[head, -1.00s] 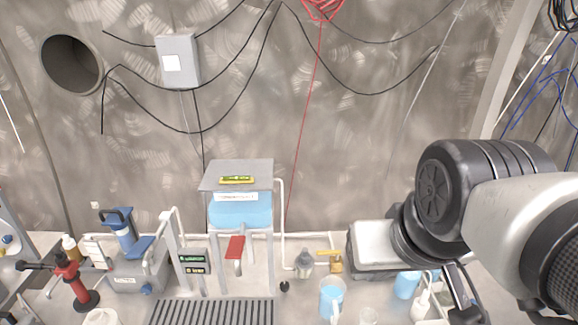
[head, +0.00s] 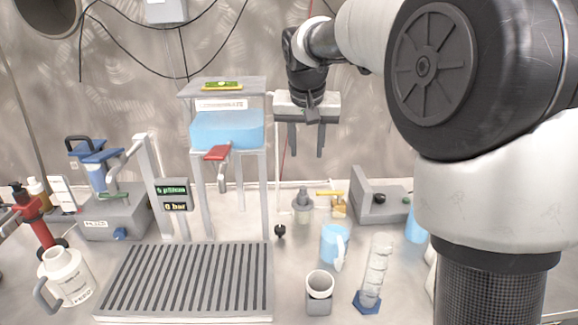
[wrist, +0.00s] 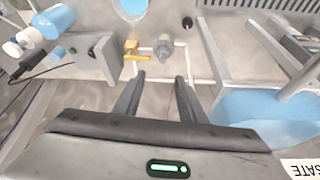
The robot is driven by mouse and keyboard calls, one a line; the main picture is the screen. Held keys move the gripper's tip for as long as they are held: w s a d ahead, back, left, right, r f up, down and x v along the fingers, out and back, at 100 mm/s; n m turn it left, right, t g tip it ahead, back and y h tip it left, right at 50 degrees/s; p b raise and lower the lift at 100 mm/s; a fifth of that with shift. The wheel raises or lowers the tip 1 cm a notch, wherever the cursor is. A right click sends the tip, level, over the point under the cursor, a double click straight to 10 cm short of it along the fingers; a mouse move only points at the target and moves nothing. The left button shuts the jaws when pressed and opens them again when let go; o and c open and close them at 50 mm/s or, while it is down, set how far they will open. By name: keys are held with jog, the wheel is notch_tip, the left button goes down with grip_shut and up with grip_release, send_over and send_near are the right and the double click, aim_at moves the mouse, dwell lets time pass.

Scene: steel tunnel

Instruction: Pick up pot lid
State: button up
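I cannot make out a pot lid for certain in either view. My gripper (head: 306,148) hangs in the upper middle of the head view, fingers pointing down, in front of the back wall and right of the blue tank. In the wrist view my gripper (wrist: 160,76) shows two dark fingers apart with nothing between them. Beyond the fingertips are a small grey-capped bottle (wrist: 164,46) and a yellow-handled valve (wrist: 133,48); neither is touched.
The blue tank (head: 227,131) on its stand is left of my gripper. The ribbed drain grate (head: 187,280) lies at the front. A white jug (head: 66,276), blue mug (head: 333,243), white cup (head: 319,287) and clear cylinder (head: 377,268) stand on the bench.

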jog(key=b, duration=0.3)
send_over(303, 188)
jog(key=s, duration=0.2)
jog(key=f, duration=1.2)
jog(key=shift+s+a+f, duration=0.15)
jog(key=shift+a+f, duration=0.05)
jog(key=shift+f, duration=0.15)
jog(key=shift+b+x, duration=0.85)
jog(key=shift+x, duration=2.15)
jog(key=shift+r, duration=0.1)
jog(key=c, duration=0.8)
